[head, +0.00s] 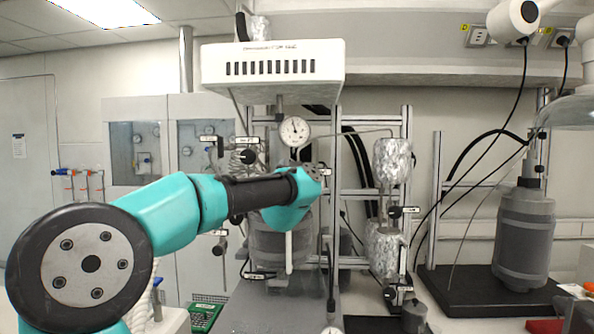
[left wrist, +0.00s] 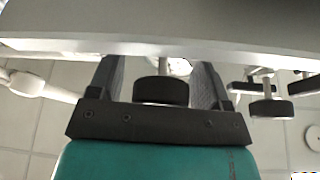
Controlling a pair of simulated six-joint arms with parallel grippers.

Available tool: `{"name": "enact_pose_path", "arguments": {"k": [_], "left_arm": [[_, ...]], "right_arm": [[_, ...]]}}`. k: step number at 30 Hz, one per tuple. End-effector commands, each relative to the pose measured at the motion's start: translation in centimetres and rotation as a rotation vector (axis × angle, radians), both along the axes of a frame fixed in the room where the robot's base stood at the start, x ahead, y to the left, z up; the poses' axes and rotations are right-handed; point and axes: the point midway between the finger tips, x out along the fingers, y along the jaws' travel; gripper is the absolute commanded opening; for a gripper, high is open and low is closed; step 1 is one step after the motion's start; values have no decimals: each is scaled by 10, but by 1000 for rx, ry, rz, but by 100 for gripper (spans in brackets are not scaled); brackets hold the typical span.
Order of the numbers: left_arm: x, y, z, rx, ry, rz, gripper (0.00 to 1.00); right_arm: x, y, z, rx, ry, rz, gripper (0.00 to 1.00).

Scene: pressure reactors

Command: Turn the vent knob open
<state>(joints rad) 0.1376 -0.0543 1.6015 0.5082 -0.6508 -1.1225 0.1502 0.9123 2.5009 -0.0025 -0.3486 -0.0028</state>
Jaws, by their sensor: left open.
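In the left wrist view a black round knob (left wrist: 160,91) on a pale stem sits between the two fingers of my left gripper (left wrist: 161,80). The gripper is open, with a finger on each side of the knob; I cannot tell whether either touches it. A second black knob (left wrist: 271,108) is to the right, outside the fingers. No label shows which one is the vent knob. In the head view my left arm reaches to the reactor under the white control box (head: 272,62), and its gripper is mostly hidden behind my own wrist. My right gripper is not in view.
A pressure gauge (head: 294,131) and a black knob (head: 248,157) are close to my left arm. Metal frame posts and foil-wrapped vessels (head: 392,161) stand to the right. A grey vessel (head: 525,237) stands on a black base farther right.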

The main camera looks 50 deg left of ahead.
Motion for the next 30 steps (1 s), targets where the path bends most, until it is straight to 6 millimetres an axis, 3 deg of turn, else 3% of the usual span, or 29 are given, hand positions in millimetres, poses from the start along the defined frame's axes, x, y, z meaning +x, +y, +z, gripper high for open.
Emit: {"name": "enact_pose_path", "arguments": {"k": [6, 21, 30], "left_arm": [[0, 0, 0, 0, 0, 0, 70], [0, 0, 0, 0, 0, 0, 23], [-1, 0, 0, -22, -20, 1, 23]], "right_arm": [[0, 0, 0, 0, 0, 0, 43], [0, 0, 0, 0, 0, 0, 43], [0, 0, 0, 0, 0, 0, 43]]}}
